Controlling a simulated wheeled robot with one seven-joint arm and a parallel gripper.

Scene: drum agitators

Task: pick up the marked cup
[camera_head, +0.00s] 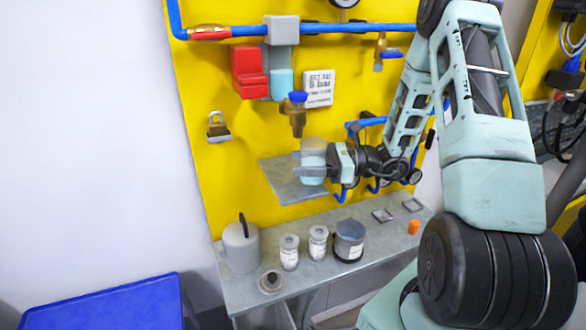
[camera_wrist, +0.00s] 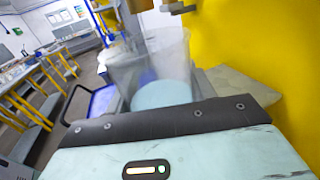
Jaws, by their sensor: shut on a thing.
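The cup (camera_head: 314,147) is clear and see-through, with pale blue in its lower part. My gripper (camera_head: 311,172) is shut on it from the right, with grey fingers around its lower half. The cup looks upright, in front of the small grey shelf (camera_head: 283,190) on the yellow panel; I cannot tell whether its base touches that shelf. In the wrist view the clear cup (camera_wrist: 150,62) stands just beyond the dark edge of my gripper, its pale blue part low down. The fingertips are hard to make out there, and no mark on the cup is readable.
Below, a grey bench (camera_head: 300,270) holds a grey lidded pot (camera_head: 241,250), two small jars, a dark-topped tin (camera_head: 348,240) and an orange cap (camera_head: 413,227). A brass valve (camera_head: 297,118) juts from the yellow panel just above the cup. A blue table (camera_head: 110,305) is at lower left.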

